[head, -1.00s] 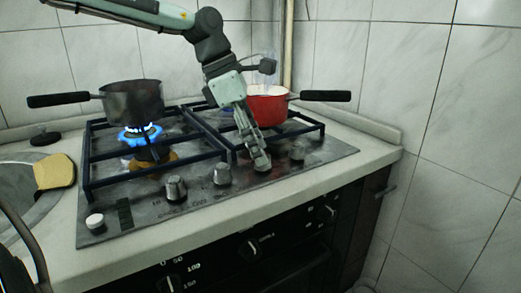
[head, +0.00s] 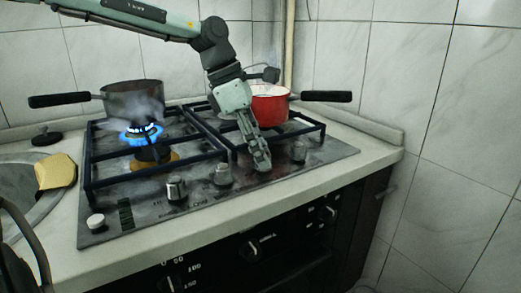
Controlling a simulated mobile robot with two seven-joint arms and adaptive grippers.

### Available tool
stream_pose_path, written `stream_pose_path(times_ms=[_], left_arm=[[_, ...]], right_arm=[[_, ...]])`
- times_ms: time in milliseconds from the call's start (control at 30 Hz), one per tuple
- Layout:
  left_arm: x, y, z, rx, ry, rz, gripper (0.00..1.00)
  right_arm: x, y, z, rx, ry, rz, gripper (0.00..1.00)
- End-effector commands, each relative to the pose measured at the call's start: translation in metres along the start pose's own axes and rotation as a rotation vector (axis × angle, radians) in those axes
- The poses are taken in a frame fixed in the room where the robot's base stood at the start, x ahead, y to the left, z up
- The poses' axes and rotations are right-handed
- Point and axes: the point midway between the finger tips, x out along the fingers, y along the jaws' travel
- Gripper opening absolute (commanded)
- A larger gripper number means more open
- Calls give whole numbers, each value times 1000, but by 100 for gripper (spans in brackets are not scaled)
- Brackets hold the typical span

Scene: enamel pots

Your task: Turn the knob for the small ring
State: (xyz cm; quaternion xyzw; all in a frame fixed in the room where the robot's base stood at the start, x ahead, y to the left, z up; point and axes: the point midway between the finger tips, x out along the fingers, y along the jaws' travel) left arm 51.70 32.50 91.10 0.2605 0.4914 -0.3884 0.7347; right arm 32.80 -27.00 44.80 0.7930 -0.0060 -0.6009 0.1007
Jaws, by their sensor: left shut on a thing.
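My left gripper (head: 262,161) reaches down to the front of the stove panel. It is shut on a control knob in the row, and its fingers hide most of that knob. To its left stand two other knobs, one close by (head: 222,175) and one farther left (head: 176,188). Another knob (head: 298,150) stands to its right. A blue flame (head: 141,133) burns on the left burner, under the dark pot (head: 134,98). The red pot (head: 270,105) stands at the right rear, partly behind my arm; whether a flame burns under it I cannot tell.
Dark pan supports (head: 150,181) cover the burners behind the knobs. A small white button (head: 95,221) sits at the panel's left front corner. A yellow sponge (head: 56,171) lies by the sink at left. Tiled walls close off the back and right.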

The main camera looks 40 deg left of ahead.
Motion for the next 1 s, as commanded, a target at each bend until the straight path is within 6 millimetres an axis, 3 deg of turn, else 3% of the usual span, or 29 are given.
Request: stream_pose_path(times_ms=[200,500,533,700,900,1000], left_arm=[[0,1,0,181,-2,-80,0],[0,1,0,206,-2,-85,0],[0,1,0,206,-2,-85,30],[0,1,0,204,-2,-85,50],[0,1,0,204,-2,-84,50],[-1,1,0,203,-2,-84,50]], right_arm=[[10,-2,3,-1,-6,-5,40],[14,-2,0,0,-2,-7,40],[13,-2,-1,0,-1,-7,40],[10,-3,-3,2,4,-8,40],[9,-4,-3,2,6,-9,40],[12,-4,7,-1,-13,-9,40]])
